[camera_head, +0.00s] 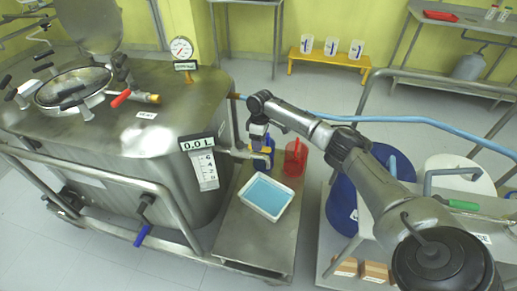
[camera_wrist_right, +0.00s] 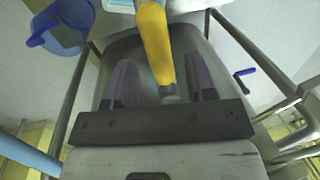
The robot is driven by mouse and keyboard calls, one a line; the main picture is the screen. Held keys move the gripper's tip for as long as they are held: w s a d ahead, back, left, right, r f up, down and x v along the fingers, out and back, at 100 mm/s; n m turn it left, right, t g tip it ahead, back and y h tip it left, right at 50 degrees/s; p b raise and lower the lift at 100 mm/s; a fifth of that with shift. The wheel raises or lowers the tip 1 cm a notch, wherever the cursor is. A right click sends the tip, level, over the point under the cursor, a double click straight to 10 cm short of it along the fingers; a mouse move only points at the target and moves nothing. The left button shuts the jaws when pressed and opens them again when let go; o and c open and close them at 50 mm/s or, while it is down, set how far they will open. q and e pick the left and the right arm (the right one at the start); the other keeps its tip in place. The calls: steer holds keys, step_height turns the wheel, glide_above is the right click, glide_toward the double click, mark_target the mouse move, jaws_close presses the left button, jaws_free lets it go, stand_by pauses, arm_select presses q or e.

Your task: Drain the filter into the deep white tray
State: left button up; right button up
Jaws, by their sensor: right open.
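The filter (camera_head: 130,130) is a large steel vessel at the left of the head view; its display (camera_head: 197,143) reads 0.0 L. The white tray (camera_head: 247,204) stands on a low steel stand below and in front of its outlet and holds light blue liquid. My right gripper (camera_head: 258,143) is by the outlet at the vessel's right side. In the right wrist view its two fingers (camera_wrist_right: 162,85) are open, with a yellow lever (camera_wrist_right: 154,40) extending between them; contact cannot be told. My left gripper is not in view.
A red jug (camera_head: 295,158) stands right of the gripper, and a blue object (camera_head: 266,160) is just below it. A blue drum (camera_head: 343,206) stands further right. A blue hose (camera_head: 440,126) crosses behind my right arm. The stand (camera_head: 255,247) is bare in front of the tray.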

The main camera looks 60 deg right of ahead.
steer(key=shift+a+f, duration=0.15)
steer(key=shift+f, duration=0.85)
jaws_close()
